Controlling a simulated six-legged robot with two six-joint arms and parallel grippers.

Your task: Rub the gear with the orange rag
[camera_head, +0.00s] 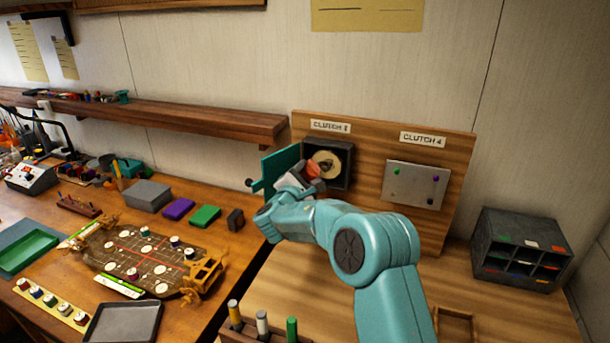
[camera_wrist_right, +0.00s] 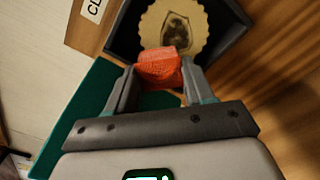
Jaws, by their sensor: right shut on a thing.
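The gear (camera_head: 332,158) is a pale cream toothed disc with a dark centre, set in a dark open box on the upright wooden board. In the wrist view the gear (camera_wrist_right: 203,30) has dark marks around its middle. My right gripper (camera_head: 305,178) is shut on the orange rag (camera_head: 313,169), in front of the gear's lower left. In the wrist view the rag (camera_wrist_right: 160,68) sits between the fingers and overlaps the gear's lower edge. I cannot tell whether they touch. My left gripper is out of view.
A green door (camera_head: 277,168) stands open left of the box (camera_head: 345,180), close to my gripper. A metal plate (camera_head: 416,184) is on the board's right. A grey cubby organiser (camera_head: 518,248) stands at right. A game board (camera_head: 150,262) and small blocks cover the left bench.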

